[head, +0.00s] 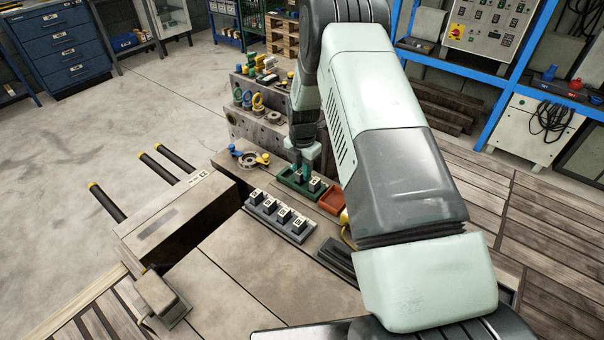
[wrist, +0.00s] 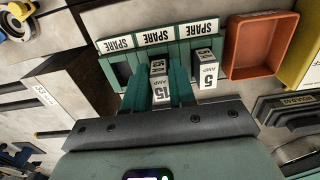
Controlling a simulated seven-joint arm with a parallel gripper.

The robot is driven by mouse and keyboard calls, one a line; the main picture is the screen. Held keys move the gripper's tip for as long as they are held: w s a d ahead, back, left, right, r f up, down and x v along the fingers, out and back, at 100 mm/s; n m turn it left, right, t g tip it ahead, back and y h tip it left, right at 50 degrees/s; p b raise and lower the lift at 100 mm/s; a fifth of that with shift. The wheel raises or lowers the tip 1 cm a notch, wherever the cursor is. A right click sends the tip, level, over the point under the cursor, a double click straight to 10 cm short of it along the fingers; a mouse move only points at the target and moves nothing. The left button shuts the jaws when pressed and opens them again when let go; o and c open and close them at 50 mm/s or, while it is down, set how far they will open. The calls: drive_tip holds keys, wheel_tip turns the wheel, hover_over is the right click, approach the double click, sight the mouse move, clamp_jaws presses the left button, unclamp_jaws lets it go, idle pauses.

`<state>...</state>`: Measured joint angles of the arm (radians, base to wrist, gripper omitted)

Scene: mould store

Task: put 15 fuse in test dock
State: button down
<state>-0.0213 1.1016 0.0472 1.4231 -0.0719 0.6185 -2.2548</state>
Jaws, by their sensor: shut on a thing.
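The 15 fuse (wrist: 161,92), a small block with a white label, is between the green fingers of my gripper (wrist: 160,98), which is shut on it. It stands at the middle slot of the green spare rack (wrist: 187,32); I cannot tell if it is seated or slightly raised. The left slot looks empty. A 5 fuse (wrist: 206,75) sits in the right slot. In the head view my gripper (head: 301,167) points down at the rack (head: 288,184). A grey strip (head: 298,236) with several labelled blocks lies in front; I cannot tell if it is the test dock.
An orange tray (head: 332,202) stands right of the rack, with a yellow thing (wrist: 309,55) beyond it. A large block (head: 165,215) with dark rods lies left. A blue-and-yellow part (head: 248,158) is left behind the rack.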

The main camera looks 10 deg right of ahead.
wheel_tip(320, 180, up, 8)
drive_tip(key=shift+r, duration=0.1)
drive_tip(key=s+d+r+m, duration=0.2)
drive_tip(key=s+r+m, duration=0.3)
drive_tip(key=r+m, duration=0.75)
drive_tip(key=s+d+r+m, duration=0.6)
drive_tip(key=s+m, duration=0.3)
drive_tip(key=m, duration=0.5)
drive_tip(key=shift+s+d+f+m, duration=1.7)
drive_tip(key=shift+d+f, duration=0.9)
drive_tip(key=shift+f, duration=1.55)
drive_tip(key=shift+s+d+f+m, duration=1.45)
drive_tip(key=shift+s+d+f, duration=0.85)
drive_tip(key=shift+f, duration=1.9)
drive_tip(key=shift+s+d+f+m, duration=1.55)
drive_tip(key=shift+d+f, duration=1.35)
drive_tip(key=shift+f, duration=1.25)
drive_tip(key=shift+w+f, duration=0.1)
drive_tip(key=shift+f, duration=0.8)
